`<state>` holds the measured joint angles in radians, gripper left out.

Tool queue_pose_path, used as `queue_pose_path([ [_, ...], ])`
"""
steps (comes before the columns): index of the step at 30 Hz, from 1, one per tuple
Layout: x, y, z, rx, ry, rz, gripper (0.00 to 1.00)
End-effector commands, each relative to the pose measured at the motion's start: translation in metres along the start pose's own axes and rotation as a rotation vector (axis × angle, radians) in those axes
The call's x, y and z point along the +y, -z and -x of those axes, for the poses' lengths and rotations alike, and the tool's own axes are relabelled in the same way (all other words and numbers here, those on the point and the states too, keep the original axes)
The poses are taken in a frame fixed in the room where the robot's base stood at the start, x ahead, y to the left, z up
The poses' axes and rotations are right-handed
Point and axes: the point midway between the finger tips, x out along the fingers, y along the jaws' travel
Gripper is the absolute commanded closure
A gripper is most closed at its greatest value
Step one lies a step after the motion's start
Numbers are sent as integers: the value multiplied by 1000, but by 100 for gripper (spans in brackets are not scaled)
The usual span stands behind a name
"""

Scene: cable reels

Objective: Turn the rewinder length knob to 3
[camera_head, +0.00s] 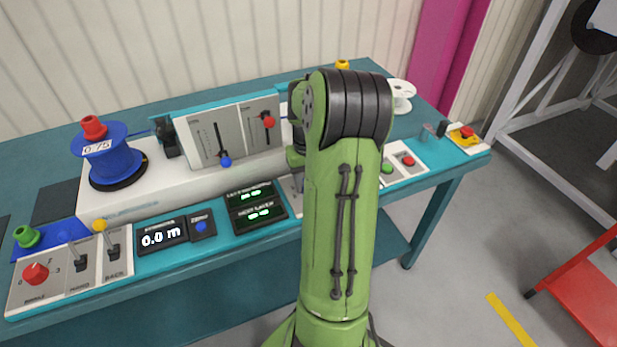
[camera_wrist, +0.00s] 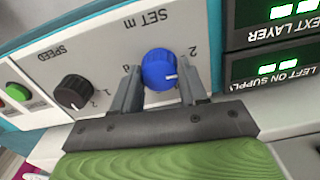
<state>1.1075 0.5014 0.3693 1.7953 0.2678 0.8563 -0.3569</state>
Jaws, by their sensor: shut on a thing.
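The blue knob (camera_wrist: 156,68) sits on a pale panel under the printed words "SET m" in the wrist view. My gripper (camera_wrist: 158,82) has one grey finger on each side of the knob and is shut on it. A white pointer mark on the knob's face points toward the right finger. A printed 2 shows to the upper right of the knob; other scale marks are partly hidden by the fingers.
A black SPEED knob (camera_wrist: 75,92) is left of the blue knob, with green and red buttons beyond it. Two lit displays (camera_wrist: 272,65) stand at the right. In the head view, a blue reel (camera_head: 112,163) and a slider panel (camera_head: 232,132) stand behind the bench front.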

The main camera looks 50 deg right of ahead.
Motion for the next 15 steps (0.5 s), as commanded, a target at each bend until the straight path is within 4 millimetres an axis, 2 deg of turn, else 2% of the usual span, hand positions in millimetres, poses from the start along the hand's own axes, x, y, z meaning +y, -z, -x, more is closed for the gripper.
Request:
queue_pose_path([
  [15, 0, 0, 1, 1, 0, -349, 88],
])
